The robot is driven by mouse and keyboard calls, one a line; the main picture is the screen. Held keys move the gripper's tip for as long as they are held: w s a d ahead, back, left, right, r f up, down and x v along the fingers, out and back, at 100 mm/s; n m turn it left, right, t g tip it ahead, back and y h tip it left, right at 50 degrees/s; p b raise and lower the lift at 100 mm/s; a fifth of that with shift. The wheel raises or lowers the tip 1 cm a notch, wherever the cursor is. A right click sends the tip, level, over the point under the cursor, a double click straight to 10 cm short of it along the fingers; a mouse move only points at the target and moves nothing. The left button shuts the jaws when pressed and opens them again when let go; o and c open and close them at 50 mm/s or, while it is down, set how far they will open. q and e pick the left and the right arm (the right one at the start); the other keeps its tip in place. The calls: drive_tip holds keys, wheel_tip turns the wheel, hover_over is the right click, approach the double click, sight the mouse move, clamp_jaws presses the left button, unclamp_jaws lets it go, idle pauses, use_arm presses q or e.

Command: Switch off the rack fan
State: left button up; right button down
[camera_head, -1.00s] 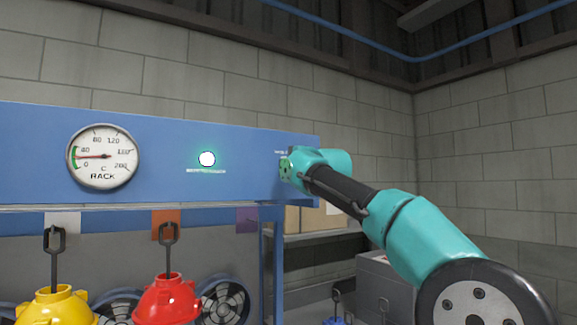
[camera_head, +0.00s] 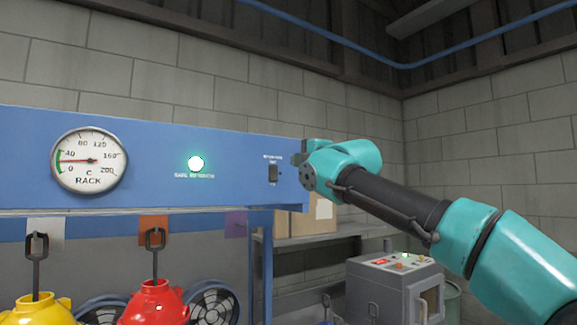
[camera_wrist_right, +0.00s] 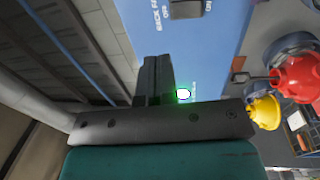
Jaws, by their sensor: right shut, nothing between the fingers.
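The dark rocker switch (camera_head: 273,174) is on the right part of the blue panel (camera_head: 230,150), with a small label above it. Its set position cannot be told. My right gripper (camera_wrist_right: 157,60) is shut and empty, apart from the switch. In the head view my right wrist is just right of the switch, and its fingers are not clearly visible. My left gripper is out of view.
A lit green-white lamp (camera_head: 196,164) and a RACK gauge (camera_head: 89,160) are on the panel. Below hang a red hood (camera_head: 157,302) and a yellow hood (camera_head: 38,310), with fans (camera_head: 213,303) behind. A grey box with buttons (camera_head: 385,285) stands lower right.

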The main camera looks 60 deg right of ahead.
drive_tip(key=v, duration=0.3)
drive_tip(key=shift+s+r, duration=0.15)
drive_tip(key=shift+r, duration=0.25)
